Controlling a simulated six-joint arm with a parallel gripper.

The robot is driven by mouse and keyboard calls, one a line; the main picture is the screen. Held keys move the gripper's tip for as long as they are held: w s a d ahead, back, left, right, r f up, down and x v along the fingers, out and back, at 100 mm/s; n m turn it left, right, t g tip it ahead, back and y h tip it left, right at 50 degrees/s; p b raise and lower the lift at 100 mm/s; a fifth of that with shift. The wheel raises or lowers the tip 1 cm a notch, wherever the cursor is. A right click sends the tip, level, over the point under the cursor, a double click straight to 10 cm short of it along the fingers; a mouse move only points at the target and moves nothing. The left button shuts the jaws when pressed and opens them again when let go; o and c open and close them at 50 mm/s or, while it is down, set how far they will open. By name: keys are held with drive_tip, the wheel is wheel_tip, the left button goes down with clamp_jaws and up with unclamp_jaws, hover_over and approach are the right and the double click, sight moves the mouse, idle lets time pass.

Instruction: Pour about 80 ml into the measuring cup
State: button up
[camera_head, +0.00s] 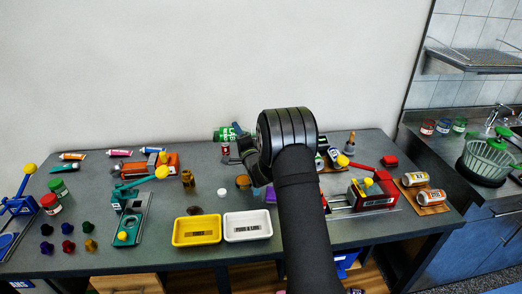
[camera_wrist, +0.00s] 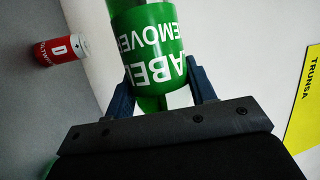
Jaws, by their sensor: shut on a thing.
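My gripper (camera_wrist: 160,75) is shut on a green bottle (camera_wrist: 150,35) with large white lettering, one finger on each side of it. In the head view the green bottle (camera_head: 224,133) is up near the back edge of the table, lying close to level, with my gripper (camera_head: 241,139) at its right. The bottle's far end is cut off in the wrist view, and its contents cannot be seen. I cannot pick out the measuring cup with certainty; my arm hides part of the table.
A red container (camera_wrist: 58,50) is beside the bottle in the wrist view. A yellow tray (camera_head: 197,242) and a white tray (camera_head: 247,238) stand at the table's front. A small white round thing (camera_head: 222,192) is behind them. Teal (camera_head: 130,218) and red (camera_head: 372,191) devices flank the middle.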

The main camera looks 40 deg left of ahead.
drive_tip(key=shift+s+a, duration=0.35)
drive_tip(key=shift+s+a, duration=0.1)
idle(0.4)
drive_tip(key=shift+r+m+t, duration=0.3)
drive_tip(key=shift+m+t, duration=0.1)
drive_tip(key=shift+m, duration=0.4)
idle(1.0)
